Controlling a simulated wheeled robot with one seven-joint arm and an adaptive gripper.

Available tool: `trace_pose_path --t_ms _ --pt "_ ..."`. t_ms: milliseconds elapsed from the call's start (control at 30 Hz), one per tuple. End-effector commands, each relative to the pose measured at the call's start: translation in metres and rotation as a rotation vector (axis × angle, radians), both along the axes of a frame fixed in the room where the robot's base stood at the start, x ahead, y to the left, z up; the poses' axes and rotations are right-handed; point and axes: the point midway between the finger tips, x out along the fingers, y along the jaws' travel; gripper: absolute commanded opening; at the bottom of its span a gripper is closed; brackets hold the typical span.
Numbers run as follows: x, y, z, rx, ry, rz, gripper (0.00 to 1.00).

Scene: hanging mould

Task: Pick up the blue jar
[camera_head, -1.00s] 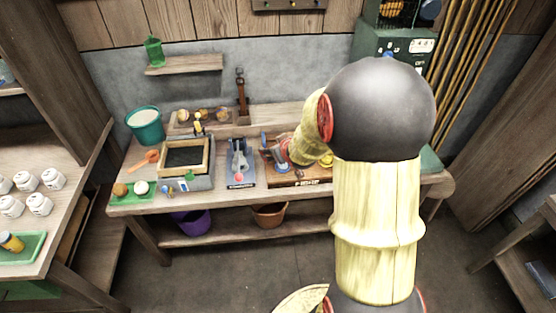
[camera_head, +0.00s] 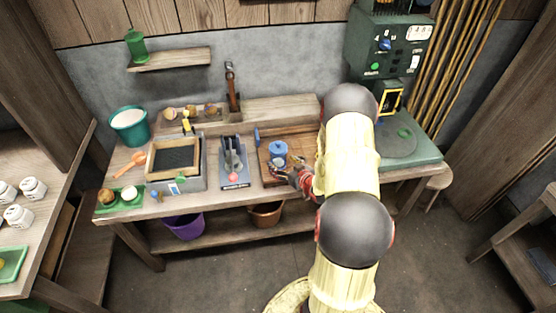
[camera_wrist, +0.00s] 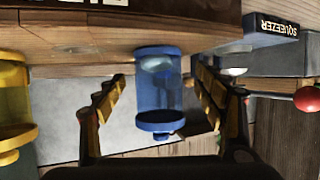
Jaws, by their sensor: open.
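The blue jar (camera_head: 278,152) stands upright on a wooden board at the right part of the workbench in the head view. In the wrist view, which is upside down, the blue jar (camera_wrist: 160,88) appears in the middle with its lid pointing down in the picture. My gripper (camera_wrist: 162,98) is open, with one finger on each side of the jar and a visible gap on both sides. In the head view my gripper (camera_head: 298,175) is just in front and to the right of the jar, partly hidden by my arm.
A yellow jar (camera_wrist: 14,100) stands to the left in the wrist view. A blue squeezer base (camera_head: 235,178) sits left of the wooden board (camera_head: 270,180). A framed tray (camera_head: 155,173) and teal bucket (camera_head: 130,130) are farther left. A green machine (camera_head: 388,60) stands at right.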

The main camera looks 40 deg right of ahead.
Motion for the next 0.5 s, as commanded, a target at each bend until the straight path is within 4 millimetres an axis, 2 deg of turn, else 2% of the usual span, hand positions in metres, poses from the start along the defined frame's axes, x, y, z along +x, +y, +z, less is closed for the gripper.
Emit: trace_pose_path --t_ms 300,500 --pt "0.039 -0.010 -0.015 0.000 0.001 0.001 0.70" --pt "0.042 -0.011 -0.014 0.000 0.000 -0.001 0.70"
